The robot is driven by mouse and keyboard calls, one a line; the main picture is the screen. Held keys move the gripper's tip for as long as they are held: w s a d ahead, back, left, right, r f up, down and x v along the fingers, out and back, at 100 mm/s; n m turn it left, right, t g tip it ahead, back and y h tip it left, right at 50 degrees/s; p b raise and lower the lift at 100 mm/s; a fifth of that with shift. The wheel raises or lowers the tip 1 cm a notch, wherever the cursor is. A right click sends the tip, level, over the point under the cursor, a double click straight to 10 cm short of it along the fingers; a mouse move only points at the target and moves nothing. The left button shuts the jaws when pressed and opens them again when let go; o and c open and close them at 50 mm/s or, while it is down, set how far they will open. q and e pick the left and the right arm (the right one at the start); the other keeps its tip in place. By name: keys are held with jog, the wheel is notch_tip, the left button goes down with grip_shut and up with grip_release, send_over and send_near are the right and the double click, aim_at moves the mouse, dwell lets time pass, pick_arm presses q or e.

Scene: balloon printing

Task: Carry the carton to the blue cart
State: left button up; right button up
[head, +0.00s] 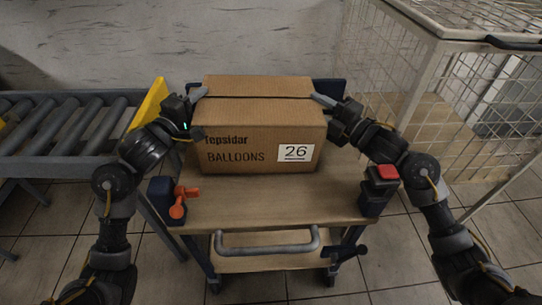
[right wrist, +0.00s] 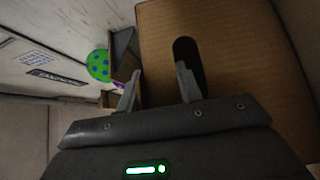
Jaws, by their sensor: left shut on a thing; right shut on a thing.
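The brown carton (head: 255,135), marked "Tepsidar BALLOONS 26", is upright over the wooden top of the blue cart (head: 270,205), towards its far side. I cannot tell whether its base touches the top. My left gripper (head: 197,94) is shut on the carton's left side near the upper edge. My right gripper (head: 324,101) is shut on its right side. In the right wrist view, one finger of my right gripper (right wrist: 158,88) is at the dark hand slot of the carton (right wrist: 225,60), the other beyond the carton's edge. The left fingertips are partly hidden.
A roller conveyor (head: 65,125) with a yellow end plate (head: 148,103) stands at the left. A white wire cage (head: 440,90) stands at the right. The cart has an orange clamp (head: 180,203), a red button (head: 385,173) and a grey front handle (head: 267,247). Its near top is bare.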

pick_arm(q)
jog(key=o, duration=1.1)
jog(key=shift+a, duration=0.1)
jog(key=shift+c, duration=0.2)
pick_arm(e)
jog(key=o, duration=1.1)
jog(key=shift+s+a+f, duration=0.1)
jog(key=shift+a+f, duration=0.05)
jog(key=shift+f, duration=0.05)
jog(key=shift+c, duration=0.2)
pick_arm(q)
jog(key=o, duration=0.8)
pick_arm(e)
jog(key=shift+s, duration=0.1)
jog(key=shift+a+f, duration=0.1)
pick_arm(q)
jog(key=v, duration=0.7)
jog(key=shift+s, duration=0.4)
